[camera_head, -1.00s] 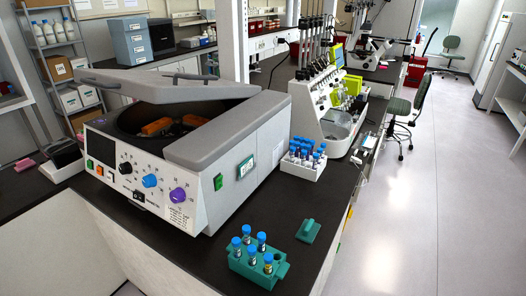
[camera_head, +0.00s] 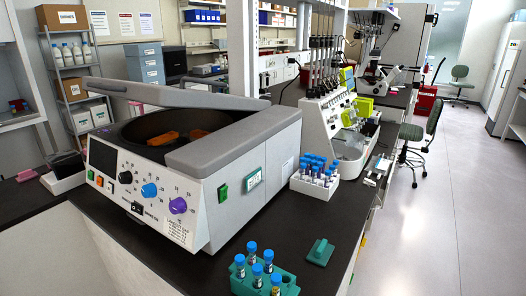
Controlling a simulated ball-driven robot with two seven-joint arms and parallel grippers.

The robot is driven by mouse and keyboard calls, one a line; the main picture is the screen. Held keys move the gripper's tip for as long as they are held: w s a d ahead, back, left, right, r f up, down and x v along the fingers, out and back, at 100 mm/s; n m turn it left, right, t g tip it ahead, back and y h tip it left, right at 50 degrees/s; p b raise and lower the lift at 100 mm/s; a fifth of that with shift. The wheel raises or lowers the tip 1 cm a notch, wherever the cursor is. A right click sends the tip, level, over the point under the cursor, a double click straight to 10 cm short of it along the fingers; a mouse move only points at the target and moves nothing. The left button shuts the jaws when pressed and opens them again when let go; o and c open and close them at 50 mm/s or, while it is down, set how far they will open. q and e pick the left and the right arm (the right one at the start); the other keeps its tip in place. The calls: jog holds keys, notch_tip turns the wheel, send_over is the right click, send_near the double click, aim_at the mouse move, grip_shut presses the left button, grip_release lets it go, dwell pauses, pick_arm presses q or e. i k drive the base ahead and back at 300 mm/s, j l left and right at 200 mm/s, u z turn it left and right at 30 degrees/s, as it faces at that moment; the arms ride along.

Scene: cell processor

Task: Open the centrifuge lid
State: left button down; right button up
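The centrifuge (camera_head: 228,190) is a large light-grey machine on the black bench, left of the middle. Its grey lid (camera_head: 165,92) is tilted up partway, hinged toward the back. Below the lid, the dark round bowl shows orange rotor parts (camera_head: 165,138). The front panel (camera_head: 140,190) carries black, blue and purple knobs and a dark screen. Neither of my grippers is in view.
A green tube rack (camera_head: 264,282) with blue-capped tubes stands at the front of the bench. A green block (camera_head: 320,252) lies beside it. A white rack (camera_head: 315,183) of blue-capped tubes and a pipette stand (camera_head: 350,140) are to the right.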

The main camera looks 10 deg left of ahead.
aim_at(161, 96)
jog(key=k+u, duration=0.1)
jog(key=u, duration=1.25)
